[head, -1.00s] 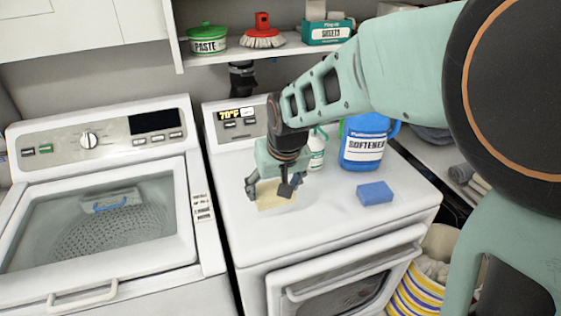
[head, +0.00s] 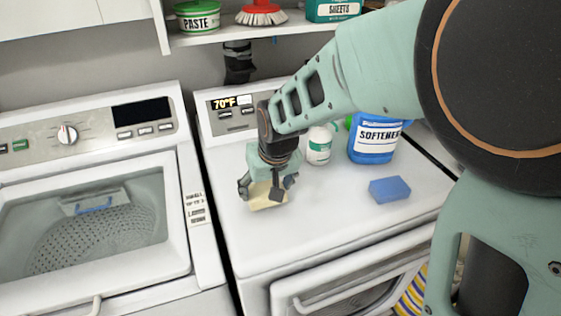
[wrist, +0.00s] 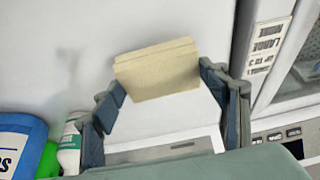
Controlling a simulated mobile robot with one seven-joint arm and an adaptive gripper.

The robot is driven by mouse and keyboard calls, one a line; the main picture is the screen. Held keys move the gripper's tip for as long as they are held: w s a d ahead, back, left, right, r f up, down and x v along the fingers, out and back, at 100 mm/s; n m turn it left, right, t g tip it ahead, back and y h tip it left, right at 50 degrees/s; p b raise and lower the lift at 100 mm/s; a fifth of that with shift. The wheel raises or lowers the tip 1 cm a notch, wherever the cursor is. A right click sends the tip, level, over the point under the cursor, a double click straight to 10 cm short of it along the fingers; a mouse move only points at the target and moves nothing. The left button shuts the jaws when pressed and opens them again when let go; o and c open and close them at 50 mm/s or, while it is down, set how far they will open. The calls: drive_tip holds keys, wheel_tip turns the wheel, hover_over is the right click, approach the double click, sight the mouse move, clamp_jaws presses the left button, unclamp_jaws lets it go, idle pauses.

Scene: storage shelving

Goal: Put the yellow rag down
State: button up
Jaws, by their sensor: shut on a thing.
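The yellow rag (head: 268,196) is a pale yellow folded block between the fingers of my gripper (head: 268,190), low over the white top of the right-hand machine (head: 330,225). In the wrist view the rag (wrist: 158,70) shows beyond the fingertips of my gripper (wrist: 160,82), with its layered upper edge visible. The fingers are spread to either side of it and shut on it. I cannot tell whether the rag touches the machine top.
A blue sponge (head: 390,189), a blue softener jug (head: 374,140) and a white bottle (head: 319,146) stand to the right on the machine top. A washer with a see-through lid (head: 85,215) stands at left. The front of the top is clear.

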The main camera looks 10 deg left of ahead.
drive_tip(key=shift+f+b, duration=0.55)
drive_tip(key=shift+f, duration=0.8)
drive_tip(key=shift+f, duration=0.1)
drive_tip(key=shift+f, duration=0.15)
drive_tip(key=o, duration=1.3)
drive_tip(key=shift+r, duration=0.2)
drive_tip(key=shift+r, duration=0.3)
drive_tip(key=p+v, duration=0.7)
drive_tip(key=v, duration=0.4)
drive_tip(key=shift+s+d+r, duration=0.1)
drive_tip(key=shift+s+r, duration=0.05)
drive_tip(key=shift+r, duration=0.1)
